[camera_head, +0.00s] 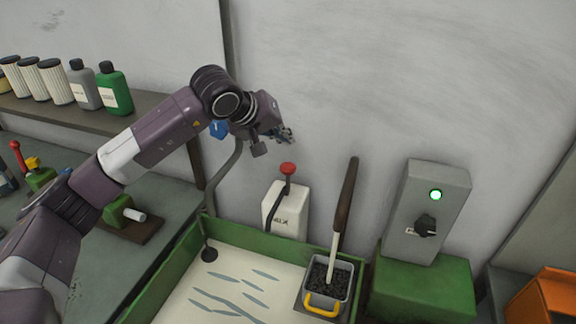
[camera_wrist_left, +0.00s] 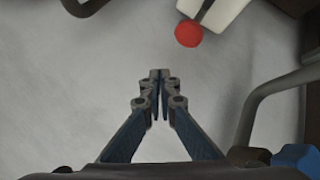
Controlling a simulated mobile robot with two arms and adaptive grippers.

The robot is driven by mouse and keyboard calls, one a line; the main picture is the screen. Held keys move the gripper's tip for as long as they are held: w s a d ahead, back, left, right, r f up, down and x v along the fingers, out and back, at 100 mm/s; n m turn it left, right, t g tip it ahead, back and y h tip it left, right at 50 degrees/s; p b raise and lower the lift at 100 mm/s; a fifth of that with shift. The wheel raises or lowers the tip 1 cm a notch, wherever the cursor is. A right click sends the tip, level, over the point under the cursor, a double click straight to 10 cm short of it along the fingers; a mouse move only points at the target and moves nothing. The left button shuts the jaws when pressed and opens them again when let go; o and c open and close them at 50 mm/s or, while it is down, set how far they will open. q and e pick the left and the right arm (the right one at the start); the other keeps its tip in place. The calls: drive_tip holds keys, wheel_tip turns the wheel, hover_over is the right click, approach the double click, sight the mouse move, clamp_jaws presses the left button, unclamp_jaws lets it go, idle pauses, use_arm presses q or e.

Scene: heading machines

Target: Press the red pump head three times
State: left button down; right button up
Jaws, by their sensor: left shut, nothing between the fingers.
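My right gripper is not in view.
A grey hose (camera_head: 222,178) rises left of the bottle. A dark-handled tool (camera_head: 345,195) stands in a small bin (camera_head: 344,268) to the right. Further right is a grey switch box (camera_head: 446,205) with a lit green lamp. A shelf with bottles is at left.

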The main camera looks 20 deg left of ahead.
sight(287, 167)
use_arm(q)
drive_tip(key=shift+d+b, duration=0.15)
drive_tip(key=shift+b, duration=0.15)
wheel_tip(287, 167, up, 4)
drive_tip(key=n+y+b, duration=0.4)
drive_tip(key=n+b, duration=0.1)
drive_tip(key=n, duration=0.1)
drive_tip(key=shift+s+y+b, duration=0.1)
drive_tip(key=shift+y+b, duration=0.25)
drive_tip(key=shift+y, duration=0.05)
drive_tip(key=shift+f, duration=0.2)
wheel_tip(287, 167, down, 9)
drive_tip(key=b, duration=0.6)
drive_tip(key=shift+r, duration=0.2)
idle(0.5)
drive_tip(key=shift+f+b, duration=0.4)
drive_tip(key=shift+b, duration=0.05)
